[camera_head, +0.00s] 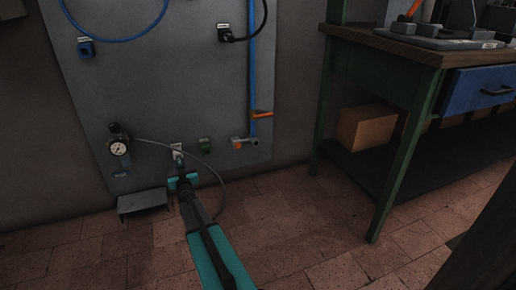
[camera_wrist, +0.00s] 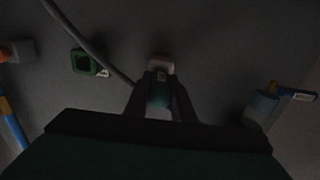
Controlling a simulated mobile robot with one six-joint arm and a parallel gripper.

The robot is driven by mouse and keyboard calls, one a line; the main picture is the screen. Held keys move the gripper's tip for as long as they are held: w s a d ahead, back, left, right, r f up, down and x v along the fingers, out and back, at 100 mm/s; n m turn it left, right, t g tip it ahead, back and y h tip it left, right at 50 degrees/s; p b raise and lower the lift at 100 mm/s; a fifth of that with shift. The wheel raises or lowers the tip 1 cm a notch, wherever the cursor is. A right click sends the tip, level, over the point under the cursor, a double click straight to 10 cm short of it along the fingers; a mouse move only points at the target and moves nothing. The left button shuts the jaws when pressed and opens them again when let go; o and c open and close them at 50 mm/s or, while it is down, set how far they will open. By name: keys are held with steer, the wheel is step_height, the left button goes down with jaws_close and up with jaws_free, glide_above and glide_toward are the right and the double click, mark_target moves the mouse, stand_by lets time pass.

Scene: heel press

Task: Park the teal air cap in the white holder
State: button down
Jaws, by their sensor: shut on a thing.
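The teal air cap (camera_wrist: 158,94) sits between the dark fingers of my gripper (camera_wrist: 160,100) in the wrist view. My gripper (camera_head: 180,178) is shut on it, low in front of the grey wall panel in the head view. The white holder (camera_wrist: 160,62) is just beyond the fingertips, nearly in line with the cap. It also shows small on the panel in the head view (camera_head: 178,154), right above my gripper. I cannot tell whether the cap touches the holder or is apart from it. The cap is hidden by the gripper in the head view.
A thin grey hose (camera_head: 205,160) loops from the gauge (camera_head: 118,148) past my gripper. A green holder (camera_head: 205,144) and an orange-handled valve (camera_head: 245,142) are to the right. A low grey step (camera_head: 142,202) is at the left. A green workbench (camera_head: 395,85) stands right.

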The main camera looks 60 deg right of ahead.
steer(key=shift+x, duration=0.8)
stand_by(0.4)
steer(key=c, duration=1.4)
jaws_free()
steer(key=shift+c, duration=0.2)
steer(key=p+v, duration=0.5)
steer(key=v, duration=0.8)
steer(key=shift+s+a, duration=0.25)
steer(key=shift+s, duration=0.05)
